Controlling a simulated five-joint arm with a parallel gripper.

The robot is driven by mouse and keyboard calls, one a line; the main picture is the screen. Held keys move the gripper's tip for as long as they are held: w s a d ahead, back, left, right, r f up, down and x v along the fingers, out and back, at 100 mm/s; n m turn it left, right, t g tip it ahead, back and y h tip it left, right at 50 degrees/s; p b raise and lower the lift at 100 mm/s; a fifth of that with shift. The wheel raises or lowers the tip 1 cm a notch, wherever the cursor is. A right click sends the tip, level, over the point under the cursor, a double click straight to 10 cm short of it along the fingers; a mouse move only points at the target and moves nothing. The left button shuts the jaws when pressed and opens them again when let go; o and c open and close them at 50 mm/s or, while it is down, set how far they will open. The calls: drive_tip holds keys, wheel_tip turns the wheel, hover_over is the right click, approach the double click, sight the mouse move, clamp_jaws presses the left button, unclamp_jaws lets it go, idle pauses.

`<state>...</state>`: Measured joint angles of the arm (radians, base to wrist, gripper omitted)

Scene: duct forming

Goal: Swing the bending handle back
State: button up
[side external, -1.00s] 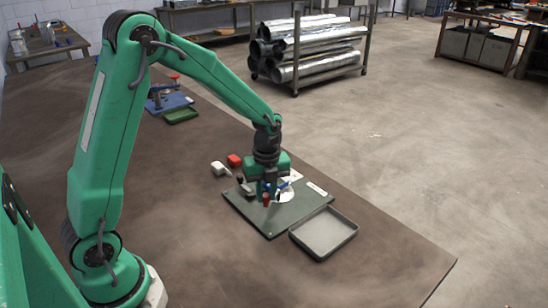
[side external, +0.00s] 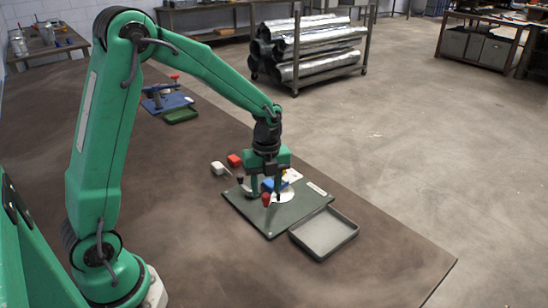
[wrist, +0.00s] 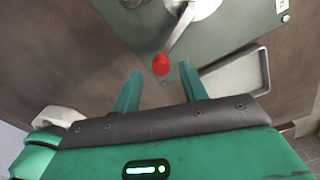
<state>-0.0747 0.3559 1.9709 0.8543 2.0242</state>
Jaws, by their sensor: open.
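The bending handle is a grey metal lever (wrist: 182,27) with a red knob (wrist: 161,64). In the wrist view it runs from a round metal hub at the top down to the knob. The knob also shows in the side external view (side external: 266,199), near the front of the green plate (side external: 290,222). My gripper (wrist: 158,82) is open. In the wrist view its two green fingers lie left and right, with the knob between and just past their tips. The gripper hangs above the plate in the side external view (side external: 262,190). I cannot tell whether a finger touches the knob.
A grey tray (side external: 325,234) lies right beside the plate. A white object (side external: 220,168) and a red block (side external: 234,160) lie behind the plate. A blue fixture (side external: 165,102) stands farther back on the table. The table's front area is clear.

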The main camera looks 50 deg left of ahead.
drive_tip(key=shift+w+r, duration=0.1)
drive_tip(key=shift+r, duration=2.75)
drive_tip(key=shift+s+r+n, duration=0.25)
drive_tip(key=shift+r+n, duration=0.05)
drive_tip(key=shift+r, duration=0.05)
drive_tip(key=s+d+r+n+t, duration=0.1)
drive_tip(key=s+r+n+t, duration=0.2)
drive_tip(key=s+n, duration=0.6)
drive_tip(key=s+d+r+n+t, duration=0.2)
drive_tip(key=s+r+n, duration=0.5)
drive_tip(key=n, duration=0.5)
drive_tip(key=shift+s+n+t, duration=0.4)
drive_tip(key=shift+s+t, duration=0.1)
drive_tip(key=shift+s, duration=0.35)
